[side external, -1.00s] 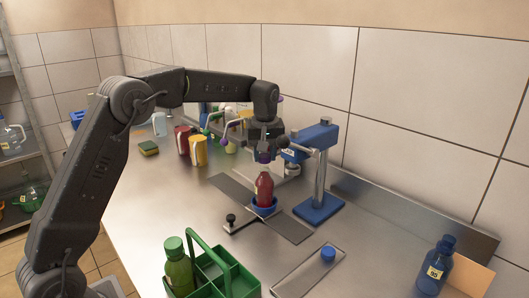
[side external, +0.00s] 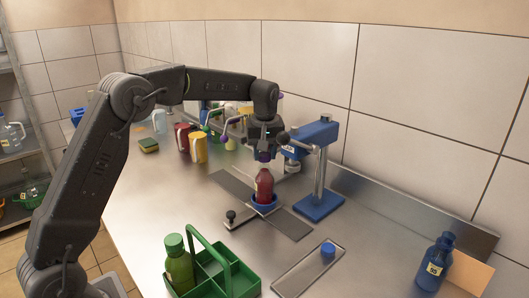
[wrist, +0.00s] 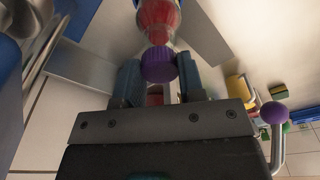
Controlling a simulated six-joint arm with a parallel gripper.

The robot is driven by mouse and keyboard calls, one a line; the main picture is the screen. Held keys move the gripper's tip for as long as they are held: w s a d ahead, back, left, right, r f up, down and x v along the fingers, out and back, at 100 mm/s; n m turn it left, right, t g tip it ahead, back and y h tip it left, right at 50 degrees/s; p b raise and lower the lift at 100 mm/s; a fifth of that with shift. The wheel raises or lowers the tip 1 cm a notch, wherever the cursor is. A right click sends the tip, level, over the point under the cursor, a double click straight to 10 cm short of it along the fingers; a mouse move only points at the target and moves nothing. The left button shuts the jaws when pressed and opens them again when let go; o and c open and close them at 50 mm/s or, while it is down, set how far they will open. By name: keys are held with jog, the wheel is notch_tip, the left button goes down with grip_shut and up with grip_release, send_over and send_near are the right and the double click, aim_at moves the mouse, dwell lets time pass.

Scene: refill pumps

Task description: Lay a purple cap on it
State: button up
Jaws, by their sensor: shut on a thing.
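A bottle of red liquid (side external: 264,188) stands upright in a blue ring holder (side external: 264,209) on the steel counter. My gripper (side external: 264,157) points down right over its top. In the wrist view the jaws (wrist: 160,82) are shut on a purple cap (wrist: 158,66), with one finger on each side. The cap is in line with the bottle's neck, and the red bottle (wrist: 158,20) shows just beyond it. The cap seems to be at the mouth; I cannot tell whether it is seated.
A blue press stand (side external: 319,205) is close to the right of the bottle. A green carrier (side external: 245,280) with a green bottle (side external: 178,265) is in front. A tray (side external: 300,275) with a blue cap (side external: 328,250) and a blue bottle (side external: 436,262) are at the right.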

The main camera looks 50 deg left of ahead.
aim_at(264, 154)
jog(key=shift+f, duration=0.6)
jog(key=o, duration=0.8)
jog(key=shift+r, duration=0.1)
jog(key=shift+r, duration=3.45)
